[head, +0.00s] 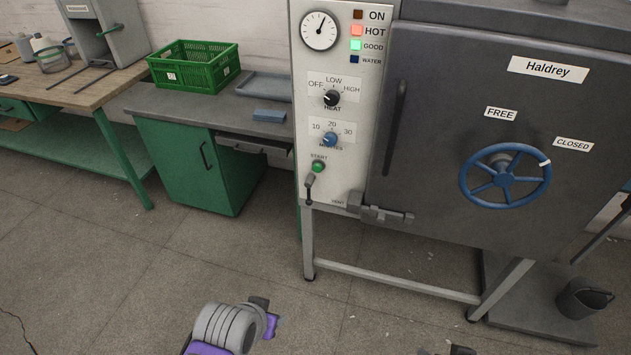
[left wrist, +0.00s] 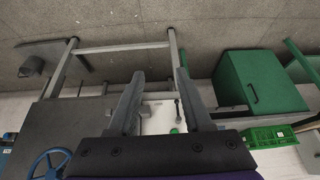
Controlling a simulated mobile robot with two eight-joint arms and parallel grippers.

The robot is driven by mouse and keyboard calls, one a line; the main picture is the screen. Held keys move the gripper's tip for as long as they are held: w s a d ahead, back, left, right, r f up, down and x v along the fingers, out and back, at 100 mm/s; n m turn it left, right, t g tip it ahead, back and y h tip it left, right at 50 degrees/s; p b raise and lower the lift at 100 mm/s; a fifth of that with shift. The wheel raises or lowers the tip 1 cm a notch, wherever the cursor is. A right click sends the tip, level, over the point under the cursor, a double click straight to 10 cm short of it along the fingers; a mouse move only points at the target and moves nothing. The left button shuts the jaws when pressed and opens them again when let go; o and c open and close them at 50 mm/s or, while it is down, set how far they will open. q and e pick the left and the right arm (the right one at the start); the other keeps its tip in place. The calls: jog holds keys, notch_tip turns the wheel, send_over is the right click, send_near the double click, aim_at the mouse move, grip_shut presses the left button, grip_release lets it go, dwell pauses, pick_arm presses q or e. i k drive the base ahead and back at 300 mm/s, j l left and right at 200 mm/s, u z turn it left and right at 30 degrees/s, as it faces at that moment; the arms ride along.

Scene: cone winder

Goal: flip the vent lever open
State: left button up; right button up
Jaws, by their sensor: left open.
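The vent lever (head: 309,189) is a small dark grey lever on the white control panel (head: 345,150), below the green start button and left of the "VENT" label. It hangs nearly straight down. In the left wrist view, which is upside down, the lever (left wrist: 177,106) shows between the fingers near the green button. My left gripper (left wrist: 160,76) is open and empty there, with its fingers spread toward the panel, apart from the lever. In the head view my left gripper (head: 265,312) is low at the bottom, in front of the machine. Only a dark bit of my right arm shows at the bottom edge.
The grey chamber door (head: 430,110) with a blue handwheel (head: 505,176) is right of the panel. A latch bracket (head: 385,214) juts out near the lever. A green cabinet (head: 185,165) with a crate (head: 195,66) stands left.

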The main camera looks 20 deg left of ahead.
aim_at(309, 194)
jog(key=i+j, duration=0.6)
jog(key=i, duration=0.15)
